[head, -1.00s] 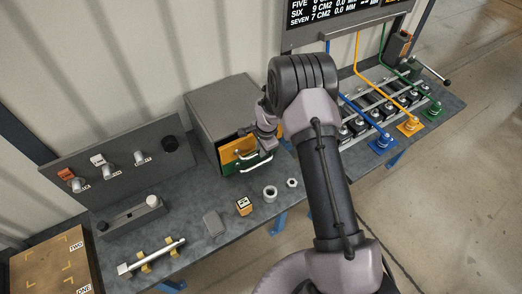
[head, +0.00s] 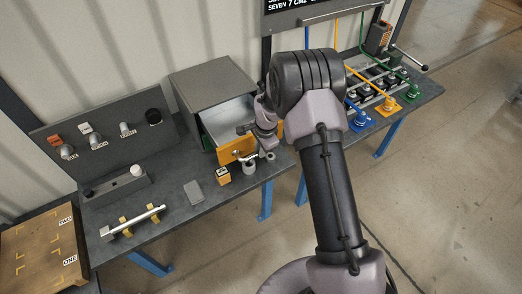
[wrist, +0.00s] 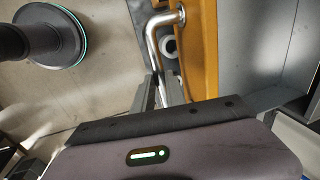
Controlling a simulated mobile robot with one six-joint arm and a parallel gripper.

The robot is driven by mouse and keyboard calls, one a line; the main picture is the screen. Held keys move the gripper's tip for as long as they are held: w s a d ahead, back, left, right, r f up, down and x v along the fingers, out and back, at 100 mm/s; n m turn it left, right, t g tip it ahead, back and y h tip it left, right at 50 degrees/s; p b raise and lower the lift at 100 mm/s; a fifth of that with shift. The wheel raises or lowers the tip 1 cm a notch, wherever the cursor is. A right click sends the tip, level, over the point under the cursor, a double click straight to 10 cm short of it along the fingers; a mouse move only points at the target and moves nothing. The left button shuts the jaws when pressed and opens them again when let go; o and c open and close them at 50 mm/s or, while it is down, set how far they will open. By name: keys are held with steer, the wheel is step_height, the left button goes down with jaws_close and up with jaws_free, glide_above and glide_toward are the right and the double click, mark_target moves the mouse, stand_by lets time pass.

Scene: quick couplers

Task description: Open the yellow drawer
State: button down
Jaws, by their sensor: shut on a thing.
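The grey cabinet (head: 212,82) stands on the bench, and its yellow drawer (head: 232,153) is pulled out, with its pale inside showing from above. In the wrist view the drawer's yellow front (wrist: 204,45) stands upright and its bent metal handle (wrist: 153,38) runs down between my fingers. My gripper (wrist: 160,92) is shut on this handle, at the drawer front. In the head view my gripper (head: 257,153) is partly hidden by my own wrist, which also covers the right part of the drawer.
In front of the drawer lie a small yellow block (head: 223,175), a metal ring (head: 249,168) and a grey plate (head: 194,192). A panel with knobs (head: 100,140) stands left. Blue, yellow and green couplers (head: 386,104) are on the right. The floor in front is clear.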

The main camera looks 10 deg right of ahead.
steer(key=shift+w, duration=0.1)
steer(key=c, duration=1.4)
jaws_free()
steer(key=shift+o, duration=0.2)
steer(key=s+d+r+p, duration=0.1)
steer(key=s+r, duration=0.2)
steer(key=r, duration=1.4)
steer(key=shift+s, duration=0.2)
